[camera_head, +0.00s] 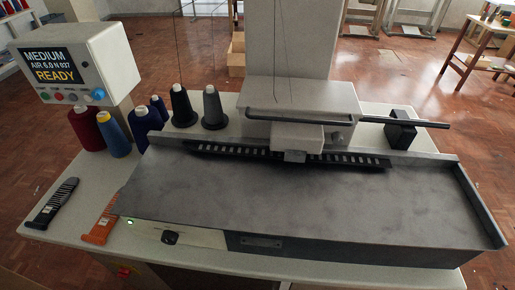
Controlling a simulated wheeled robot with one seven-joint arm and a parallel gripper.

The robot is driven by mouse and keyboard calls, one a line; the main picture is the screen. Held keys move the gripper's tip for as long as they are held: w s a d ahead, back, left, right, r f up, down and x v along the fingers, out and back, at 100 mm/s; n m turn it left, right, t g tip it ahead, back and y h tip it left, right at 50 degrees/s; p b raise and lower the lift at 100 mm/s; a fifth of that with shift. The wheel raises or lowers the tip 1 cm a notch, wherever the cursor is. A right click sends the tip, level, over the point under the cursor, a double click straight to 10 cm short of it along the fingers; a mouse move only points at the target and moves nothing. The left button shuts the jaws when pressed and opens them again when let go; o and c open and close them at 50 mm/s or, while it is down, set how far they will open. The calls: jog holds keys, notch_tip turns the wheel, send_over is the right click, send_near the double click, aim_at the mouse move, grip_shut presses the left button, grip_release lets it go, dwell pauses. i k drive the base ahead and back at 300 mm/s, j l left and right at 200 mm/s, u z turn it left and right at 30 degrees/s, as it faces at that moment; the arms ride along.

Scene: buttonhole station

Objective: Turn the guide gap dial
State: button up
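A black knob (170,237) sits on the pale front panel (205,238) of the machine, at the lower left of the head view. It looks like the guide gap dial, but no label is readable. Its pointer setting is too small to tell. A small green light (130,222) glows to its left. My gripper is not in view, and nothing is touching the knob.
A grey tray (300,205) with raised edges fills the bench. A sewing head (300,105) stands behind it, with a rod (405,121) extending right. Thread cones (84,128) and a display box (75,70) reading READY stand left. An orange strip (101,222) lies near the knob.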

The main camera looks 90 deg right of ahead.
aim_at(169, 237)
jog(key=k+u, duration=0.2)
jog(key=k, duration=0.3)
jog(key=k+j+u, duration=0.2)
jog(key=k, duration=0.3)
jog(key=k+j+u, duration=0.2)
jog(key=k, duration=0.3)
